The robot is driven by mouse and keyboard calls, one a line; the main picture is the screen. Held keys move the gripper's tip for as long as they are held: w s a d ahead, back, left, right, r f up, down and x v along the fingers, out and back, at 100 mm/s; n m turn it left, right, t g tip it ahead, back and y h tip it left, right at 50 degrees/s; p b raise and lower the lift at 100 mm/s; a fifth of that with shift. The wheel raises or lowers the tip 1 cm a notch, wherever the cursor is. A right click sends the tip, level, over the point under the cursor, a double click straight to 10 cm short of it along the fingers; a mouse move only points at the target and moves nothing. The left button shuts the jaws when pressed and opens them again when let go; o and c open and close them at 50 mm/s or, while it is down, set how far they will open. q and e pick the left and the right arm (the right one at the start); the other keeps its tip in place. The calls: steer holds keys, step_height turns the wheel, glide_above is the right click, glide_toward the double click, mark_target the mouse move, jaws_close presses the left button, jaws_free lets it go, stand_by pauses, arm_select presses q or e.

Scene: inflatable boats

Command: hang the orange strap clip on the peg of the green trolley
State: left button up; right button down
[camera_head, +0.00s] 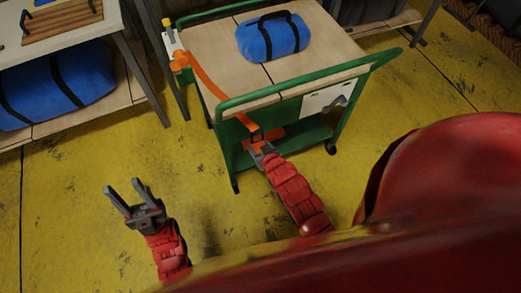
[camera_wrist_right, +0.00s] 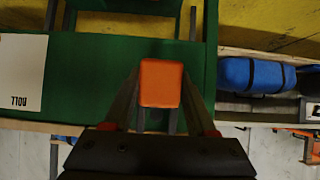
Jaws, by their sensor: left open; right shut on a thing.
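The green trolley (camera_head: 222,104) has a pale wooden top and a green push rail. My right gripper (camera_head: 262,148) is shut on the orange strap clip (camera_head: 256,136), in front of the trolley's near side. In the right wrist view the clip shows as an orange block (camera_wrist_right: 161,83) between the fingers, with the green panel (camera_wrist_right: 95,80) behind it. An orange strap (camera_head: 208,84) runs from a post at the trolley's left corner down to the clip. I cannot make out the peg. My left gripper (camera_head: 127,198) is open and empty above the yellow floor.
A blue bag (camera_head: 272,37) lies on the trolley top. A white plate (camera_head: 328,97) is on the trolley's near side; lettering shows on it in the wrist view (camera_wrist_right: 22,72). A bench (camera_head: 75,35) with a blue roll (camera_head: 55,88) below stands left. Floor around my left gripper is clear.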

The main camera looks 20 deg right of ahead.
steer(key=shift+w+a+f+b, duration=0.15)
steer(key=shift+w+b, duration=0.1)
steer(key=shift+w, duration=0.7)
steer(key=shift+w+d+f+b, duration=0.1)
steer(key=shift+w+b, duration=0.15)
steer(key=shift+w, duration=0.75)
steer(key=shift+w+a+f+b, duration=0.15)
steer(key=shift+w+b, duration=0.1)
steer(key=shift+w, duration=0.7)
steer(key=shift+d, duration=0.1)
steer(key=shift+c, duration=0.6)
jaws_free()
steer(key=p+v, duration=0.4)
steer(key=v, duration=1.3)
steer(key=shift+s, duration=0.25)
